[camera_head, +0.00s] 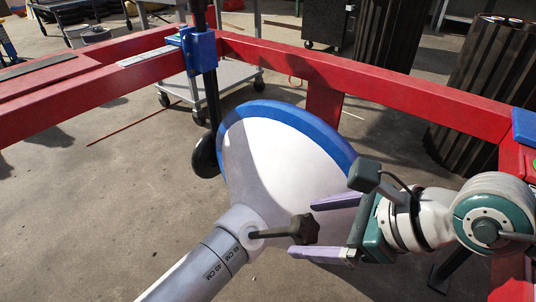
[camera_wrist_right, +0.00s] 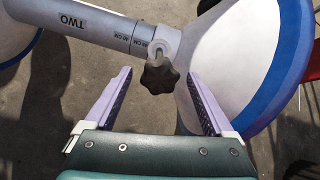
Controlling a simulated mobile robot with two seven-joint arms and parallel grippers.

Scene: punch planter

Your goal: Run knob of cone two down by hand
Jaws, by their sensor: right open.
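The white cone (camera_head: 285,150) with a blue rim sits at mid-picture, its narrow end in a grey collar on a tube (camera_head: 205,270) marked in CM. In the right wrist view the tube (camera_wrist_right: 75,22) reads TWO. A black star-shaped knob (camera_head: 304,229) stands out from the collar on a stem; it also shows in the right wrist view (camera_wrist_right: 160,75). My right gripper (camera_head: 302,229) is open, its two lilac fingers on either side of the knob near their tips. Gaps show beside the knob in the right wrist view. My left gripper is out of view.
A red frame (camera_head: 400,85) runs behind and around the cone, with a blue clamp (camera_head: 200,48) on a black post. A grey wheeled cart (camera_head: 230,80) stands behind it. Dark ribbed bins (camera_head: 490,85) stand at right. Concrete floor at left is clear.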

